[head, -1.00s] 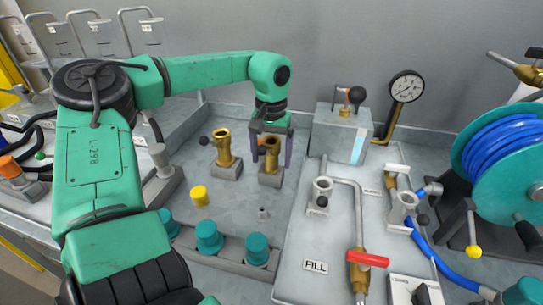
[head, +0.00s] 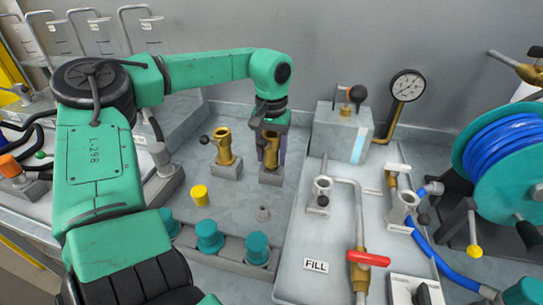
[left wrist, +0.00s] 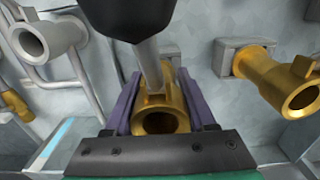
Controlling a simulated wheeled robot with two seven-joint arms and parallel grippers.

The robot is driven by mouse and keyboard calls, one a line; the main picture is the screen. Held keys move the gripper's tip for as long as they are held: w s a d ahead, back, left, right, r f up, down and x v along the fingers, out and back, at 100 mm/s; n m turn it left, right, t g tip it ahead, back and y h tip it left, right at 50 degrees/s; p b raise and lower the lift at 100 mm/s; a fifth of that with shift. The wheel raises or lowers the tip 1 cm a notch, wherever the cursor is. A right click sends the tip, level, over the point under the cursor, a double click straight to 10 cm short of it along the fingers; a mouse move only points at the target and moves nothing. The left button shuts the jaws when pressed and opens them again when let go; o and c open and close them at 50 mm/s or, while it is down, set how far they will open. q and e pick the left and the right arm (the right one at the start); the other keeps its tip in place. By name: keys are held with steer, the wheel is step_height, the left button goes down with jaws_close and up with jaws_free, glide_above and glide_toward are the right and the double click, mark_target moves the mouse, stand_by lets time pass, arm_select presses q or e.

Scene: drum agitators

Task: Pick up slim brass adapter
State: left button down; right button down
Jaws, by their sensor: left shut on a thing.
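Two brass adapters with side handles stand upright in grey holders at the back of the bench in the head view. My left gripper (head: 271,133) is over the right brass adapter (head: 269,155), with its fingers around the upper body. In the left wrist view, my left gripper (left wrist: 163,100) has its purple fingers on both sides of this brass adapter (left wrist: 158,119). It is shut on the adapter, whose black ball handle (left wrist: 130,14) is close to the camera. The other brass adapter (head: 225,150) stands apart to the left. My right gripper is not in view.
A grey box (head: 341,134) and a pressure gauge (head: 407,86) stand behind to the right. Pipework with a red valve handle (head: 367,258) is to the right.

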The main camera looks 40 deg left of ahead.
arm_select(q)
step_height(320, 180, up, 19)
steer(key=p, duration=0.2)
steer(key=shift+f, duration=0.2)
